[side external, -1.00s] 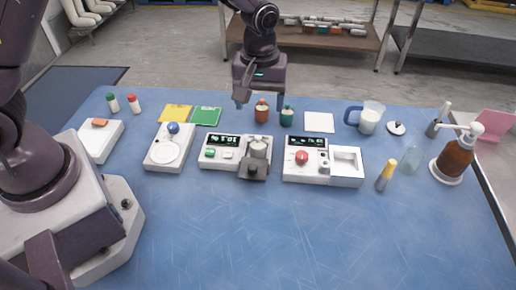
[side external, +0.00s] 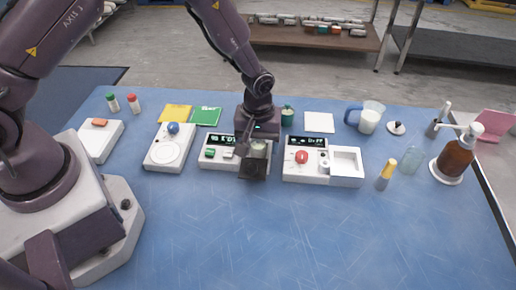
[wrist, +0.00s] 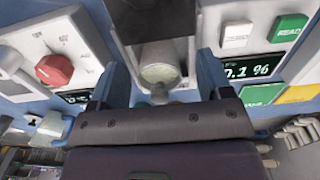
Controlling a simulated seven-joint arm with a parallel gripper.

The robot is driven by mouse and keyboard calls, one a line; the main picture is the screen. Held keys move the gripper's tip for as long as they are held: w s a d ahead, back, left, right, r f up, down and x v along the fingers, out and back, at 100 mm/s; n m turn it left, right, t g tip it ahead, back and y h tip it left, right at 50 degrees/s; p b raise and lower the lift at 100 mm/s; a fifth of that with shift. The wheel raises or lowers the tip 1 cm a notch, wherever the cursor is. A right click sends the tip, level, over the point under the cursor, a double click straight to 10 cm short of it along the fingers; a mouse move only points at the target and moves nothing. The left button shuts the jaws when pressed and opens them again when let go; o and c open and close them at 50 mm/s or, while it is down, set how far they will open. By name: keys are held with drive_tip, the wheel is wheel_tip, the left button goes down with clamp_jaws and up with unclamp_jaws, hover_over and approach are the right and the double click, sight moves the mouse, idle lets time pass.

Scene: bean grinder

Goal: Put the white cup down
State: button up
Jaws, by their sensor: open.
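A small pale cup (side external: 258,149) sits at the right end of the white machine with a display (side external: 222,150), above a dark block (side external: 253,169). It is the only cup-like pale thing near my gripper; I cannot tell for sure that it is the white cup. My gripper (side external: 257,142) is low over this machine, pointing down, with its fingers apart. In the wrist view, the pale round cup (wrist: 160,74) shows between the two spread fingers, against a grey housing. I see no clear contact. The gripper body hides part of the machine's back edge.
A second white machine with a red knob (side external: 302,157) stands close on the right. A green jar (side external: 287,117) is behind, near my gripper. A white scale-like device (side external: 170,150) is left. A handled jug (side external: 371,116) stands back right. The front of the blue table (side external: 270,240) is clear.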

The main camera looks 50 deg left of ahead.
drive_tip(key=shift+c, duration=0.4)
drive_tip(key=c, duration=1)
drive_tip(key=shift+c, duration=0.2)
drive_tip(key=shift+r, duration=0.1)
